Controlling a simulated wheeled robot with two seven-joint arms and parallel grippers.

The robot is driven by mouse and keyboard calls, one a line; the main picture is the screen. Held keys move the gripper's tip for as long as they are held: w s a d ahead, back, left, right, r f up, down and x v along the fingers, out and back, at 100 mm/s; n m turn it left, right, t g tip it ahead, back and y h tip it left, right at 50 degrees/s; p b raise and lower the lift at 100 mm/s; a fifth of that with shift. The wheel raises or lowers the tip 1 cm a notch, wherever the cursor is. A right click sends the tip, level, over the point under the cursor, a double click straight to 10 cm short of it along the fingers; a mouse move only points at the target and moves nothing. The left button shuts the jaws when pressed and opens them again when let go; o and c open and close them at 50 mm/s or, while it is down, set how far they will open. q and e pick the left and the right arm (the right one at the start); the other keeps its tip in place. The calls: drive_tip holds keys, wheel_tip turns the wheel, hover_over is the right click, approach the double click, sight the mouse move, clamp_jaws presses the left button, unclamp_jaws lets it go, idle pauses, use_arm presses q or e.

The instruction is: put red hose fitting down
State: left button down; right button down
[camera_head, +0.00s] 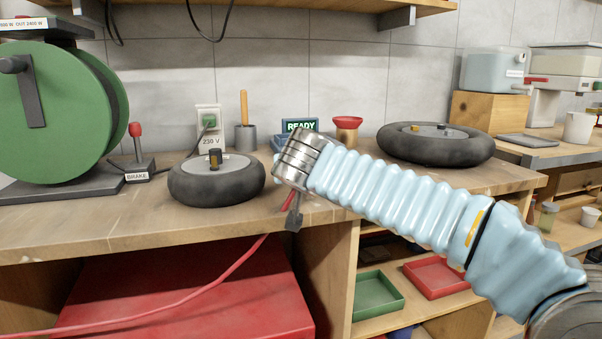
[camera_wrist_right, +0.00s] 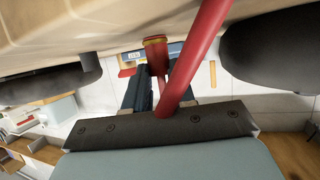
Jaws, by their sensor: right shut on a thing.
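My right gripper (camera_head: 293,218) hangs at the front edge of the bench, pointing down in the head view. In the right wrist view its two dark fingers (camera_wrist_right: 158,82) are closed around the red hose fitting (camera_wrist_right: 156,62), which has a brass-coloured end. The red hose (camera_head: 205,290) runs from the gripper down to the lower left; it also crosses the wrist view (camera_wrist_right: 195,55). In the head view the fitting is mostly hidden, with only a little red showing beside the fingers. My left gripper is not in view.
The wooden bench (camera_head: 100,228) holds a small black wheel (camera_head: 215,185), a red-topped funnel or cup (camera_head: 347,125), a READY display (camera_head: 299,125) and a larger wheel (camera_head: 436,148). A green reel (camera_head: 50,115) stands left. A red cabinet (camera_head: 200,300) and trays (camera_head: 378,297) are below.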

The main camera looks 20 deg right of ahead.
drive_tip(key=c, duration=0.9)
unclamp_jaws()
drive_tip(key=shift+o, duration=0.2)
